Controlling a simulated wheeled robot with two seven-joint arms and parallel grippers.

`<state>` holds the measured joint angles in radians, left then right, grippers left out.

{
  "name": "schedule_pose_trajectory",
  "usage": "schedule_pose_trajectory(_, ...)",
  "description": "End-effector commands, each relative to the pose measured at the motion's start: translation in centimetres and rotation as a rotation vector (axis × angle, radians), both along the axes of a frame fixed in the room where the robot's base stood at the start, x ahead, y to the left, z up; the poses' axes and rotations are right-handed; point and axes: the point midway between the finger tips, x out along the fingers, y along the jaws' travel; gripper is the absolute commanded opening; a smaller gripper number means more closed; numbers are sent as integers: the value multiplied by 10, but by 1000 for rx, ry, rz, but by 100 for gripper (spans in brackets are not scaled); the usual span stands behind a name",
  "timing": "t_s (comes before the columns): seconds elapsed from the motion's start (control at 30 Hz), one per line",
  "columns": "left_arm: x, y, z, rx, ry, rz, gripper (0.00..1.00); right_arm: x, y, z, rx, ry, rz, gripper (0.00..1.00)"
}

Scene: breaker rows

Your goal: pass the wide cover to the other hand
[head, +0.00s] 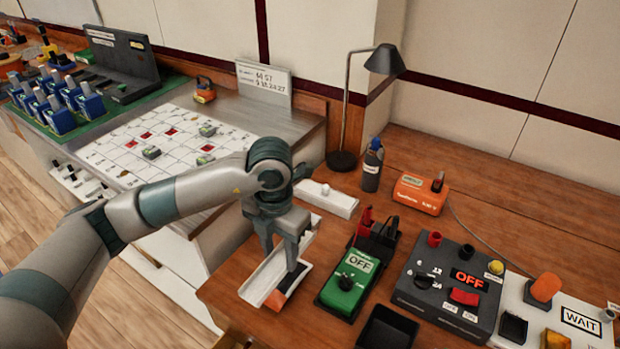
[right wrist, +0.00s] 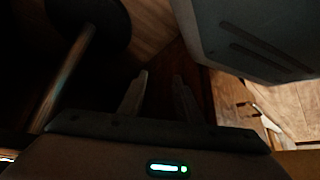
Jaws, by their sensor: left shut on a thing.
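The wide cover (head: 262,283), a long white channel-shaped piece, is in the head view near the front left edge of the wooden bench. My left gripper (head: 280,256) comes down on it from above and is shut on it, with its fingers at the cover's middle. A white and orange thing shows close beside and below the cover, and I cannot tell whether they touch. My right gripper (right wrist: 160,95) shows in the dark right wrist view with its two fingers apart and nothing visible between them. I cannot make out the cover in that view.
A narrower white piece (head: 327,199) lies behind my left gripper. A green OFF box (head: 346,284), a black tray (head: 387,331) and a dark switch box (head: 447,292) stand to the right. A lamp (head: 343,160) and bottle (head: 372,167) stand behind.

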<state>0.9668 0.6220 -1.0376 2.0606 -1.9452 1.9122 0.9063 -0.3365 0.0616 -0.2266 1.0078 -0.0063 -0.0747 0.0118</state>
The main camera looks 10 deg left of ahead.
Motion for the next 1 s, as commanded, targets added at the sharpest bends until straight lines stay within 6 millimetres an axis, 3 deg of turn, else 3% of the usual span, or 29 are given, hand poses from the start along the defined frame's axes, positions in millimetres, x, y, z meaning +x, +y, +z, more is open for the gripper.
schedule_pose_trajectory(0.27,0,1,1,0,-1,-34,16,0,0,0,0,0,0,31)
schedule_pose_trajectory(0.47,-2,2,4,0,-2,-170,16,0,0,0,0,0,0,31)
schedule_pose_trajectory(1.0,-14,9,17,3,-10,-901,16,0,0,0,1,0,1,31)
